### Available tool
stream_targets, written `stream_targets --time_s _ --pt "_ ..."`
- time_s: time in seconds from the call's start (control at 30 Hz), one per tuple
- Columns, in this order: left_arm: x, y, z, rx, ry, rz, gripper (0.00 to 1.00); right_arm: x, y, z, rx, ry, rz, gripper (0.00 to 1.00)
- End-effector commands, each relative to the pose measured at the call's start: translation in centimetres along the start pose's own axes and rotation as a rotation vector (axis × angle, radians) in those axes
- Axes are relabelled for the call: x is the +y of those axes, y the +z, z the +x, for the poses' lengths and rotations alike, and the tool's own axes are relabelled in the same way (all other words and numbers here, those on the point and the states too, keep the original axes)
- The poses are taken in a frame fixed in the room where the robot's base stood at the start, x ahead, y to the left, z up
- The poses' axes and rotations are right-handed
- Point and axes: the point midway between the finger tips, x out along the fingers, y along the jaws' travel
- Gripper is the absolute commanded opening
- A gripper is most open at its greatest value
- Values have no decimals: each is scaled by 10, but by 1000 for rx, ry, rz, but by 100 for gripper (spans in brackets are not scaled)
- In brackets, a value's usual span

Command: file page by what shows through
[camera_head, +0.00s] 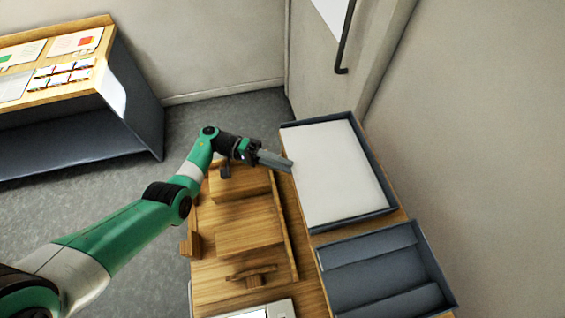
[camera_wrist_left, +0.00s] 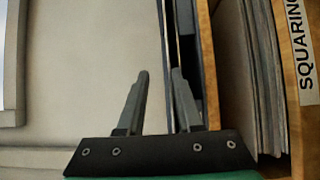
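A white sheet or stack of sheets (camera_head: 335,172) fills most of a blue-grey tray (camera_head: 389,203) in the head view. No marks are readable on its face. My left gripper (camera_head: 288,164) reaches in from the left, its tips by the left edge of this tray. In the left wrist view its two fingers (camera_wrist_left: 160,80) stand apart with a narrow gap, and I see no page pinched between them. Sheet edges (camera_wrist_left: 262,75) stand in a wooden holder at right, whose edge carries a label (camera_wrist_left: 302,50) reading "SQUARING". My right gripper is not in view.
An empty-looking blue-grey tray (camera_head: 372,236) lies nearer, on the wooden table (camera_head: 212,280). Wooden blocks (camera_head: 250,228) stand left of the trays. A side table (camera_head: 60,98) with coloured cards stands at far left. Wall and door (camera_head: 340,95) close off the back.

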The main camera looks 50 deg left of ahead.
Motion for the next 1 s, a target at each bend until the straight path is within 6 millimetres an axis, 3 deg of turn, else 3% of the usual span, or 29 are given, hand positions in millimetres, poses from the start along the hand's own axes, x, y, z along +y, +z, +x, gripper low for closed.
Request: stream_targets --time_s 0.37,0.47,0.73,1.0 --pt "-1 -1 -6 2 0 -1 37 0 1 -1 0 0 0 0" --pt "-1 -1 -21 4 0 -1 37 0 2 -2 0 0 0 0" --pt "-4 -1 -88 6 -1 0 37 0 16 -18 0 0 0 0" --pt "-1 0 -115 1 0 0 37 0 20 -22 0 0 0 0"
